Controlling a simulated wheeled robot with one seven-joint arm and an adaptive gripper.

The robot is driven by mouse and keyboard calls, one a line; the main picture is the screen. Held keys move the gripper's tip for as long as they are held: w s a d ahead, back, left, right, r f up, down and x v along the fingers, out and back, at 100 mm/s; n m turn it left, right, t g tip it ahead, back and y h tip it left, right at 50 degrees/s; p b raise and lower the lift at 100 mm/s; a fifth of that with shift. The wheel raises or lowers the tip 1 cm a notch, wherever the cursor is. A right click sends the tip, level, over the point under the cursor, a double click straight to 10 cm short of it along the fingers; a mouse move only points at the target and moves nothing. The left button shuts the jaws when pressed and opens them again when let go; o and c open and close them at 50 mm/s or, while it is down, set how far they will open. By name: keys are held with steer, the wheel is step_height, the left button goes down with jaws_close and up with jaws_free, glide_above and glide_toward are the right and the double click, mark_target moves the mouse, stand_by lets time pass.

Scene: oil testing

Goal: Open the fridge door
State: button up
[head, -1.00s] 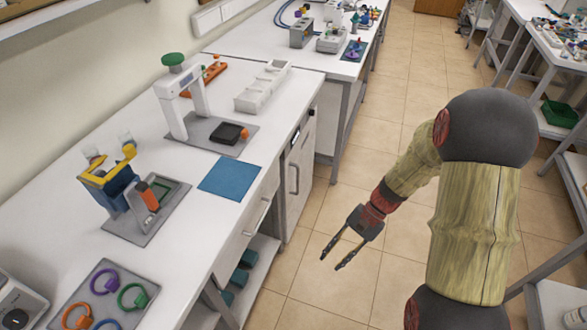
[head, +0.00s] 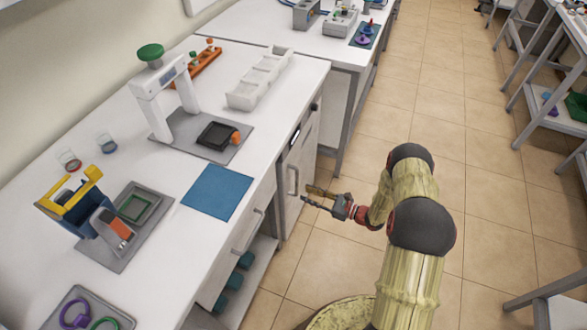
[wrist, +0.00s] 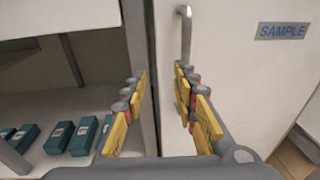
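The fridge door (head: 303,170) is the white front under the bench. Its upright metal handle (head: 292,180) is near the door's left edge. The door looks shut. In the wrist view the door (wrist: 235,75) has a blue SAMPLE label (wrist: 283,31), and the handle (wrist: 186,32) runs down behind my right finger. My gripper (head: 306,195) is close in front of the door, by the handle's lower end. In the wrist view it is open (wrist: 160,72), with the door's left edge between the fingers.
Left of the door are a drawer and an open shelf with teal boxes (wrist: 84,135). The white bench top (head: 150,190) above holds lab devices and a blue mat (head: 217,192). The tiled floor (head: 480,190) to the right is clear.

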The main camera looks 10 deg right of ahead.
steer(key=w+a+r+m+t+b, duration=0.1)
steer(key=w+a+r+b, duration=0.1)
steer(key=w, duration=0.6)
steer(key=shift+w+a+r+t, duration=0.3)
steer(key=shift+a+t, duration=0.1)
steer(key=shift+a, duration=0.25)
jaws_close()
stand_by(0.5)
